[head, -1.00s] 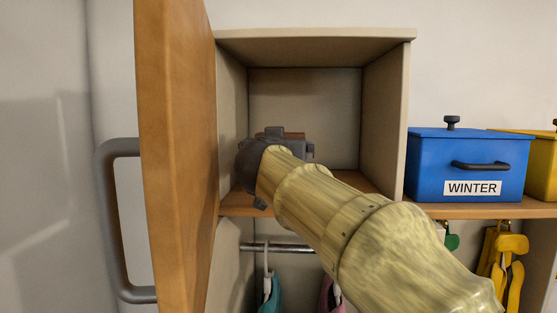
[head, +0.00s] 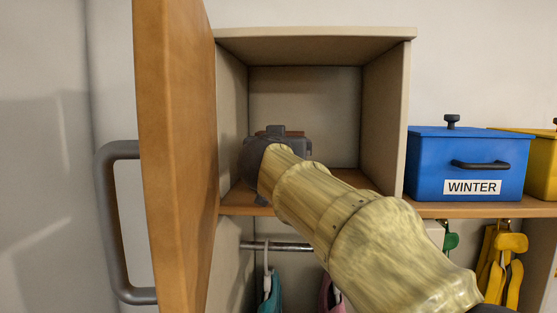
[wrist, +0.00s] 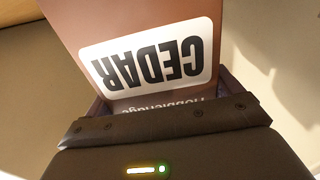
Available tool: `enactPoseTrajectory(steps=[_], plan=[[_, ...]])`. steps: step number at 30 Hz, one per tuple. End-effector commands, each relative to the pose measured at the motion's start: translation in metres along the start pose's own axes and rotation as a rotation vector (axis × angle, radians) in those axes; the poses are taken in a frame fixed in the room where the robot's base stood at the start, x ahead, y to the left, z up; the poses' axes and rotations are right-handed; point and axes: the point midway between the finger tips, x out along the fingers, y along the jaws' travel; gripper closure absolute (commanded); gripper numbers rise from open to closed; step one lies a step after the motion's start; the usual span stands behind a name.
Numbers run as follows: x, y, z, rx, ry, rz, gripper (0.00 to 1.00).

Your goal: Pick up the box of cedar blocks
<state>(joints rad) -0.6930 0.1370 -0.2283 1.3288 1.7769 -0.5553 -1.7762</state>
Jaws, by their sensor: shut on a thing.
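The box of cedar blocks (wrist: 150,30) is reddish brown, with a white label reading CEDAR upside down in the wrist view. It fills the space between the fingers of my gripper (wrist: 165,100), which is shut on it. In the head view my gripper (head: 284,148) is inside the open cubby (head: 305,90), towards its left side. Only a thin reddish-brown strip of the box shows above the gripper there. The rest of the box is hidden behind the gripper and arm, so I cannot tell whether its base touches the shelf.
An open wooden door (head: 175,150) with a grey handle (head: 112,220) stands close on the left. A blue WINTER box (head: 465,165) sits right of the cubby, with a yellow box (head: 545,165) beyond. Hangers hang from a rail (head: 285,247) below.

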Motion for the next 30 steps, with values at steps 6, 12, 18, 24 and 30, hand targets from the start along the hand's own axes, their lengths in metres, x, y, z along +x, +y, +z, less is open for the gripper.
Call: enactPoseTrajectory(steps=[6, 12, 18, 24, 30], plan=[[-0.002, 0.002, -0.006, 0.001, 0.002, 0.001, 0.39], [-0.003, 0.003, -0.031, 0.002, 0.002, 0.002, 0.39], [-0.003, 0.003, -0.061, 0.003, 0.002, 0.0, 0.39], [-0.013, 0.012, -0.07, 0.002, 0.001, 0.001, 0.39], [-0.035, 0.031, -0.07, 0.001, 0.002, 0.001, 0.39]])
